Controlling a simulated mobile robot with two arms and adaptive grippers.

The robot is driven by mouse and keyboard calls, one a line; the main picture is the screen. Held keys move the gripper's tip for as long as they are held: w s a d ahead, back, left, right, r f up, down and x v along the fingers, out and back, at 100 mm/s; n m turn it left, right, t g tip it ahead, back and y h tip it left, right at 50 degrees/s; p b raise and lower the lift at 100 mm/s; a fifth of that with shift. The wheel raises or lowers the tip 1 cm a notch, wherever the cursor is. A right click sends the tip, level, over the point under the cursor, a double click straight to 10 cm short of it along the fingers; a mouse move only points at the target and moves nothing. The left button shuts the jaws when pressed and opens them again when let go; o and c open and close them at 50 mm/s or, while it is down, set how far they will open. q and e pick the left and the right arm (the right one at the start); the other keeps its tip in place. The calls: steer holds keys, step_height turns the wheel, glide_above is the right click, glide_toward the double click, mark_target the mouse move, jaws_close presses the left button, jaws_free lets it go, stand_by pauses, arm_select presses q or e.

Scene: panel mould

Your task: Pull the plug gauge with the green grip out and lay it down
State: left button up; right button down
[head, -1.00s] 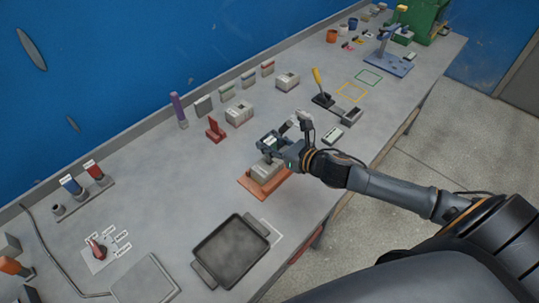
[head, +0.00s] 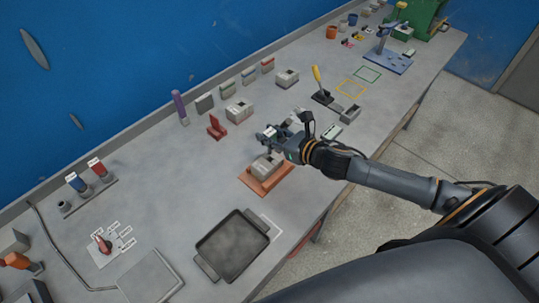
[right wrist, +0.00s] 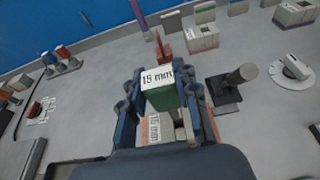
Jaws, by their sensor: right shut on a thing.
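The plug gauge has a green grip (right wrist: 162,98) with a white "15 mm" label on top. My right gripper (head: 270,138) is shut on this grip, its fingers on either side in the right wrist view (right wrist: 160,100). Below it, a grey block (head: 267,163) with its own "15 mm" label (right wrist: 155,128) sits on an orange-red base (head: 262,184). The gripper is just above the block. I cannot tell whether the gauge's lower end is still in the bore. My left gripper is not in view.
A dark tray (head: 232,246) lies on the bench in front, over a white outline. A red stand (head: 216,127), a grey block (head: 239,110) and a yellow-handled lever (head: 320,88) stand around.

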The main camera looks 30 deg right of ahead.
steer(key=shift+r, duration=0.1)
step_height(320, 180, up, 4)
steer(key=p, duration=0.4)
steer(key=shift+w, duration=0.1)
